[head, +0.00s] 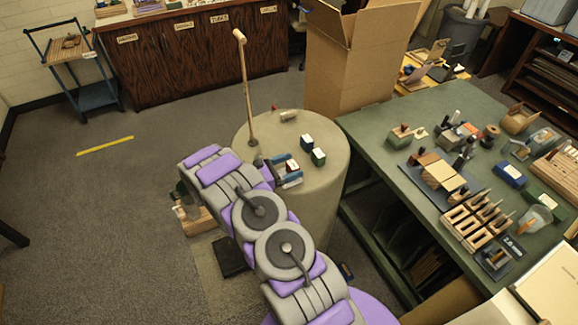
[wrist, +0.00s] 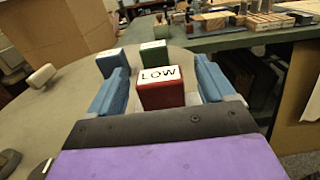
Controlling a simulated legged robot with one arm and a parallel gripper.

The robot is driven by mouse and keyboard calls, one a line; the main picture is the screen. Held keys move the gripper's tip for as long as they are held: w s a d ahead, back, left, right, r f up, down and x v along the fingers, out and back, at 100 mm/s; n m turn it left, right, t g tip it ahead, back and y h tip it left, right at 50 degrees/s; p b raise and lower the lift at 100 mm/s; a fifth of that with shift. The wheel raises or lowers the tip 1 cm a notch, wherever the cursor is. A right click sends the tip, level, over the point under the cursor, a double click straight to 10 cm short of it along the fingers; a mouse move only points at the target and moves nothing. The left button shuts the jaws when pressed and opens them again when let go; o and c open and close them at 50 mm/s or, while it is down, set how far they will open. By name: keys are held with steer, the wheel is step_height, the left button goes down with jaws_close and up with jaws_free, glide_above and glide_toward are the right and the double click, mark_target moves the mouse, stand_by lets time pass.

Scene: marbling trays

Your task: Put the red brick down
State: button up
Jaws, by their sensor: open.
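The red brick (wrist: 161,96) has a white top marked LOW. It stands upright on the round drum top (wrist: 60,110), between the two blue fingers of my gripper (wrist: 161,70). The jaws are open, with a gap showing on each side of the brick. In the head view my gripper (head: 287,173) is at the front of the drum top, and the red brick (head: 291,166) shows only in part between the fingers. The brick's underside is hidden.
A blue brick (head: 306,141) and a green brick (head: 318,157) stand just beyond the fingers. A cluttered green table (head: 375,137) stands right; a cardboard box (head: 345,75) is behind.

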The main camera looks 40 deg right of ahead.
steer(key=p+v, duration=0.2)
steer(key=v, duration=1)
steer(key=s+a+r+m+g+y, duration=0.1)
steer(key=s+r+m+y, duration=0.3)
steer(key=s+r, duration=0.45)
steer(key=s+r+m+g+y, duration=0.2)
steer(key=s+r+m+y, duration=0.3)
steer(key=r, duration=0.6)
steer(key=s+a+r+m+t+y, duration=0.2)
steer(key=s+a+r+m+y, duration=0.1)
steer(key=s+a, duration=0.6)
steer(key=s+a+r+m+t+y, duration=0.2)
steer(key=s+a+y, duration=0.3)
steer(key=s+a, duration=0.4)
steer(key=s+m+t, duration=0.1)
steer(key=s, duration=0.4)
steer(key=shift+r+t, duration=0.3)
steer(key=shift+r, duration=0.1)
